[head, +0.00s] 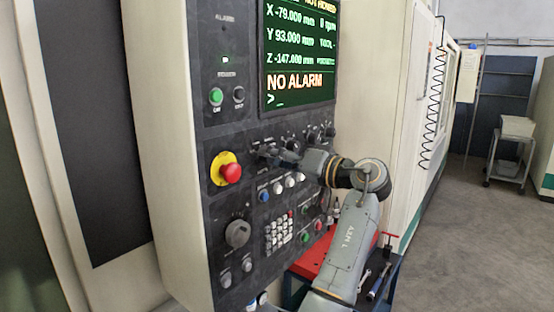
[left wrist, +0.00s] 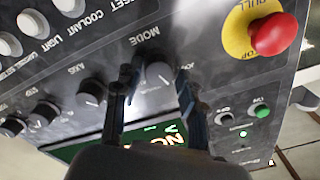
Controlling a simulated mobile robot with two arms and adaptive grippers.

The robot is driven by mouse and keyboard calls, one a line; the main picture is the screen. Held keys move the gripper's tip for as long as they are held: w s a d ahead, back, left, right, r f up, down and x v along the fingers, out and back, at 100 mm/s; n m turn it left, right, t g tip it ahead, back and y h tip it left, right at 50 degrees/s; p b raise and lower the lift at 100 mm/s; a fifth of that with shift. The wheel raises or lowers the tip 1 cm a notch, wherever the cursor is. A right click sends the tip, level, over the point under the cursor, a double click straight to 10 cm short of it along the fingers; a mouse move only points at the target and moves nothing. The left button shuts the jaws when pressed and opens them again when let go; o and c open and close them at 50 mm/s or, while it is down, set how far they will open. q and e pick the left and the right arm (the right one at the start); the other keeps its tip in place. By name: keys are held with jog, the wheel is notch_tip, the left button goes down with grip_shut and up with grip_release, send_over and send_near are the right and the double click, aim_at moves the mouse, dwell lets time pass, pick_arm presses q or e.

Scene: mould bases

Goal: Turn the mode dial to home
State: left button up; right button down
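The mode dial (left wrist: 158,76) is a round grey knob under the word MODE, which appears upside down in the left wrist view. My left gripper (left wrist: 156,84) is open, with one finger on each side of the dial. The left finger is close to the dial's edge; I cannot tell whether either finger touches it. The dial's pointer setting is not readable. My right gripper is in neither view.
A red emergency stop button (head: 231,173) on a yellow ring is left of the gripper. More dials (head: 312,135) are to the right, and several push buttons (head: 277,188) sit below. The screen (head: 298,55) reads NO ALARM. A red-topped cart (head: 310,262) stands below the arm.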

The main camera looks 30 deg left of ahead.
pick_arm(q)
jog(key=shift+o, duration=0.3)
jog(key=shift+a+f, duration=0.1)
jog(key=d, duration=1.2)
jog(key=shift+s, duration=0.45)
